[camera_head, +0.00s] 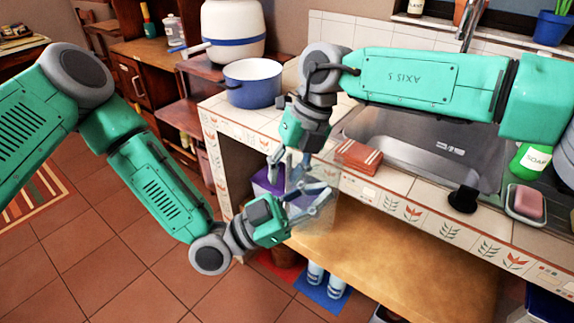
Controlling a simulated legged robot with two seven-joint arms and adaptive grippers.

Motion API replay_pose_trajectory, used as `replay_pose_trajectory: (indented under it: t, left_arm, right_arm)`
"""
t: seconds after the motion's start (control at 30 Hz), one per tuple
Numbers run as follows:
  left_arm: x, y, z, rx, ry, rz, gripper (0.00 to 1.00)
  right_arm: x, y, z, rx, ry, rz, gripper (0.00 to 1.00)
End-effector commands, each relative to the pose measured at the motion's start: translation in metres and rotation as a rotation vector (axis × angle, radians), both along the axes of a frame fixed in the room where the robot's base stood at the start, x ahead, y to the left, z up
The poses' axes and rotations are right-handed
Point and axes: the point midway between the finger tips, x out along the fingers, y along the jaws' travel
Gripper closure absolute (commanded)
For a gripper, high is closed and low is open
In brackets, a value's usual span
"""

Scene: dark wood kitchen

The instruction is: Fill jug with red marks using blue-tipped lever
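A see-through container (322,222) with a purple part (268,179) shows in front of the counter, mostly behind my grippers. I cannot make out red marks on it. My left gripper (322,198) reaches in from the left, its fingers over the container. Whether they grip it is unclear. My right gripper (291,170) points down just above and left of it, its fingers spread apart beside the container. I cannot make out a blue-tipped lever. A white vessel with a blue band (233,28) stands at the back left.
A blue pot (252,84) stands at the counter's left end. A red-brown block (359,156) lies by the metal sink (415,150). A soap bottle (533,160) and a pink bar in a dish (527,202) are at the right. A wooden shelf (385,262) is below.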

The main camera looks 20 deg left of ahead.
Motion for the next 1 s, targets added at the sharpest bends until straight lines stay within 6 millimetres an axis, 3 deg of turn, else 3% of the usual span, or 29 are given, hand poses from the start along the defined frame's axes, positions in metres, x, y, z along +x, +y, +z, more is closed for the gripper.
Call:
replay_pose_trajectory:
  t: [0.13,0.2,0.23,0.37,0.4,0.43,0.77,1.0]
  left_arm:
    - [0.000,0.001,0.000,-0.002,-0.001,0.000,1.00]
    - [0.000,0.001,0.000,-0.002,-0.001,0.001,1.00]
    - [0.000,0.001,0.000,-0.002,-0.001,0.001,1.00]
    - [0.000,0.001,0.000,-0.002,-0.001,0.001,0.98]
    - [0.000,0.001,0.000,-0.002,-0.001,0.001,0.84]
    - [0.000,0.001,0.000,-0.002,-0.001,0.001,0.77]
    - [0.000,0.002,0.000,-0.002,-0.002,0.003,0.77]
    - [-0.013,0.026,-0.013,-0.002,0.001,0.006,0.77]
  right_arm:
    - [0.000,0.001,0.000,0.000,0.000,0.000,0.73]
    - [0.000,0.001,0.000,-0.001,-0.001,0.000,0.98]
    - [0.000,0.001,0.000,-0.001,-0.001,0.000,1.00]
    - [0.000,0.001,0.000,-0.001,-0.001,0.000,1.00]
    - [0.000,0.001,0.000,-0.001,0.000,-0.001,1.00]
    - [0.000,0.001,0.000,-0.001,0.000,-0.001,1.00]
    - [0.001,-0.001,0.000,-0.002,0.000,0.000,1.00]
    - [0.001,0.000,-0.001,-0.004,0.000,0.000,1.00]
